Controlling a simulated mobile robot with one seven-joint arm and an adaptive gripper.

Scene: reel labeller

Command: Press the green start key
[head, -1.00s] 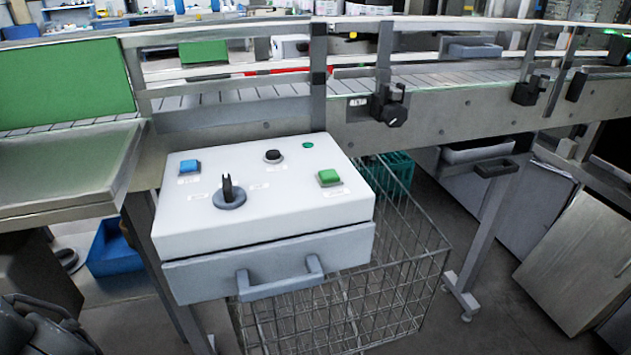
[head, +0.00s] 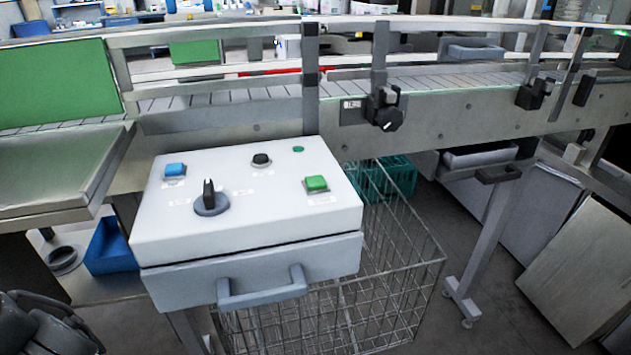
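The green start key (head: 316,184) is a square raised button on the right side of the white sloped top of the control box (head: 265,220). Nothing covers it or touches it. On the same panel are a blue square key (head: 175,170) at the left, a black rotary selector (head: 210,200) at front left, a black round knob (head: 261,160) and a small flat green disc (head: 298,149) at the back. My gripper cannot be made out in the head view. Dark rounded parts at the lower left corner look like part of my arm.
A grey handle (head: 262,288) juts from the box front. A wire basket (head: 390,270) stands below and right. The conveyor (head: 450,112) with rails and black clamp knobs (head: 388,115) runs behind. A metal tray (head: 60,165) is at the left. The space above the panel is clear.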

